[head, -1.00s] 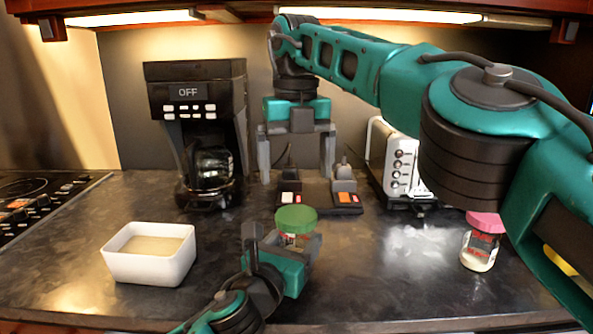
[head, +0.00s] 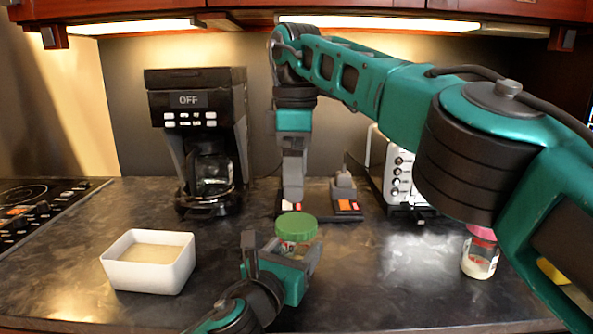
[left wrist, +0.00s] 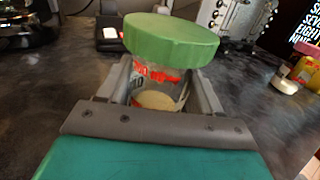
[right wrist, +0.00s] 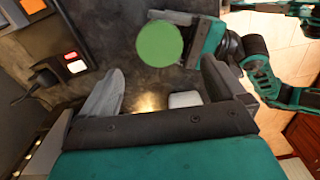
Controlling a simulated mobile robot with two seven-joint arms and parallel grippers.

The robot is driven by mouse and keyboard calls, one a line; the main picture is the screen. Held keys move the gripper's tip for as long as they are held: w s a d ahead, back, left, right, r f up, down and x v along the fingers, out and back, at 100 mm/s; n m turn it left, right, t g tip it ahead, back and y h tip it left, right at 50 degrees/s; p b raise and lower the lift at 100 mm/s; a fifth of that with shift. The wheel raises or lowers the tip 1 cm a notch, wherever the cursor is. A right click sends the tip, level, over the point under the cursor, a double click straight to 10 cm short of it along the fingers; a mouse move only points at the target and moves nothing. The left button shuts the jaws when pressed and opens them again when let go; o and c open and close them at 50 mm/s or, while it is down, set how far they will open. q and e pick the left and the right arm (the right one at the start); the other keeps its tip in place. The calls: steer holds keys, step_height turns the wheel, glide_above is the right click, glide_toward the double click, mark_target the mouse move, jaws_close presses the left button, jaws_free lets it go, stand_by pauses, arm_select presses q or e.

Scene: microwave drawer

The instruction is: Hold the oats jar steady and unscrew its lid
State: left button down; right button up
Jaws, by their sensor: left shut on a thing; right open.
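The clear body with red print and pale contents shows in the left wrist view (left wrist: 155,75), below the wide green lid (left wrist: 170,38). My left gripper (left wrist: 162,88) is shut on the jar's body, one finger on each side, below the lid. My right gripper (head: 293,192) points down, behind and above the jar, clear of the lid. Its open, empty fingers (right wrist: 160,85) show in the right wrist view, with the lid (right wrist: 160,45) beyond them.
A white bowl (head: 148,264) stands left of the jar. A coffee maker (head: 200,140), a block with coloured switches (head: 345,207) and a toaster (head: 392,172) stand behind. A jar with a pink lid (head: 480,253) is at the right. Counter between the jars is clear.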

mark_target(296, 221)
steer(key=m, duration=0.3)
steer(key=shift+f+m, duration=0.15)
steer(key=shift+m, duration=0.25)
steer(key=shift+f, duration=3.85)
